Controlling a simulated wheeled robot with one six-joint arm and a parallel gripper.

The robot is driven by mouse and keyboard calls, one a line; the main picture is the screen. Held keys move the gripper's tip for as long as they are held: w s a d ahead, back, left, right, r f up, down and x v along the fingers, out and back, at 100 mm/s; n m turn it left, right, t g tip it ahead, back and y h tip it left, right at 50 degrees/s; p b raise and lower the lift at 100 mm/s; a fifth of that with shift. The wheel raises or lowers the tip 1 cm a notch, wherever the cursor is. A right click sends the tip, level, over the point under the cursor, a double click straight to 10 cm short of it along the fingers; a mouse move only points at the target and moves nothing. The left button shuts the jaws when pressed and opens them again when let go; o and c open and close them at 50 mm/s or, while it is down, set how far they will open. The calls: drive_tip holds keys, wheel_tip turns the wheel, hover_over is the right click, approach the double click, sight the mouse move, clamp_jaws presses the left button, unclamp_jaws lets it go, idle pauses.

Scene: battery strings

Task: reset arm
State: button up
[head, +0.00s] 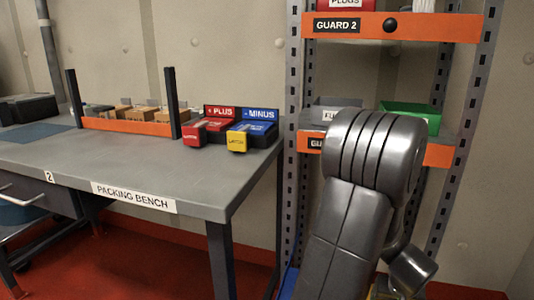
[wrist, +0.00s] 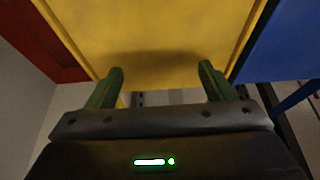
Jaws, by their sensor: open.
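My gripper (wrist: 162,82) shows in the wrist view with its two green fingers spread apart. Nothing is between the fingers. A broad yellow surface (wrist: 150,30) fills the view beyond the fingertips; I cannot tell whether the fingers touch it. In the head view my grey arm is folded in front of the shelf rack at the right, and my gripper is not visible there.
The packing bench (head: 120,165) stands at the left, with a red PLUS block (head: 220,112) and a blue MINUS block (head: 262,114) near its right end. The rack's orange shelf edge (head: 440,27) and a green bin (head: 410,108) are close to my arm.

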drive_tip(key=p+v, duration=0.4)
drive_tip(key=v, duration=0.8)
drive_tip(key=shift+s, duration=0.2)
drive_tip(key=shift+a, duration=0.25)
